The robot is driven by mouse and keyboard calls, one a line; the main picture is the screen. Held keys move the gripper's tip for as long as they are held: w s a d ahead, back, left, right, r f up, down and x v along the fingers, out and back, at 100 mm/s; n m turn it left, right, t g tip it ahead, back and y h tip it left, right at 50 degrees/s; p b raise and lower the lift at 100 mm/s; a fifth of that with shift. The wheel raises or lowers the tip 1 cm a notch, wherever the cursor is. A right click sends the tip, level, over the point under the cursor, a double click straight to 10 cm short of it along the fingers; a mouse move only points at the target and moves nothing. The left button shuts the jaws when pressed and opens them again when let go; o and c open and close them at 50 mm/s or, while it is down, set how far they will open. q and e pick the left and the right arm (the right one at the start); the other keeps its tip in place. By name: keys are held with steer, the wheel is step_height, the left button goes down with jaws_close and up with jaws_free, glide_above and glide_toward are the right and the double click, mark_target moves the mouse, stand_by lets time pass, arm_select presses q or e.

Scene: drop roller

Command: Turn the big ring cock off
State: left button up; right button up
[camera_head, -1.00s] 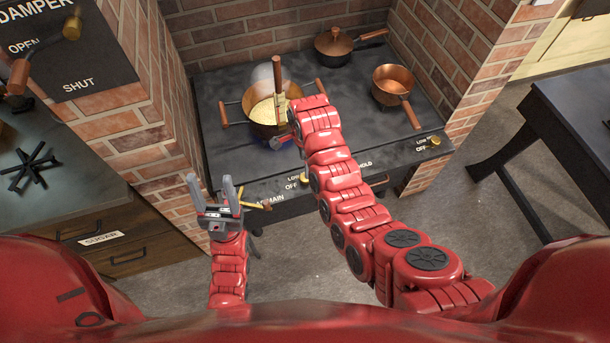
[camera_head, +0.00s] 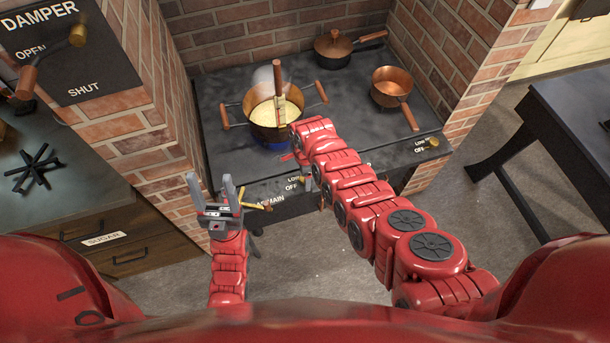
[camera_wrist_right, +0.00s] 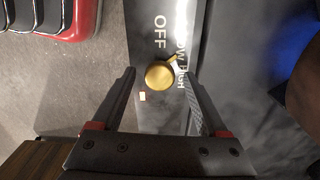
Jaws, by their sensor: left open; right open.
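A brass cock (camera_wrist_right: 160,74) shows in the right wrist view, on the dark front panel (camera_wrist_right: 150,118) marked OFF, LOW and HIGH. Its short pointer angles up-right, toward LOW and HIGH and away from OFF. My right gripper (camera_wrist_right: 161,73) is open, its fingers on either side of the cock; I cannot tell whether they touch it. In the head view the right arm hides this cock, and only part of the right gripper (camera_head: 307,180) shows beside the LOW/OFF marks. A blue flame (camera_head: 276,145) burns under the copper pot (camera_head: 262,132). My left gripper (camera_head: 212,190) is open and empty.
A brass lever (camera_head: 252,206) by the MAIN mark is close to my left gripper. Another brass cock (camera_head: 432,143) is at the panel's right. A lidded pan (camera_head: 334,50) and a copper saucepan (camera_head: 391,82) stand on the hob. Brick walls flank it.

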jaws_close()
stand_by(0.4)
steer(key=shift+n, duration=0.3)
steer(key=n+b, duration=0.1)
steer(key=n, duration=0.2)
steer(key=shift+f+b, duration=0.15)
steer(key=shift+b, duration=0.2)
steer(key=n+b, duration=0.1)
steer(key=n, duration=0.3)
steer(key=shift+b, duration=0.35)
steer(key=shift+n+b, duration=0.3)
steer(key=shift+n, duration=0.8)
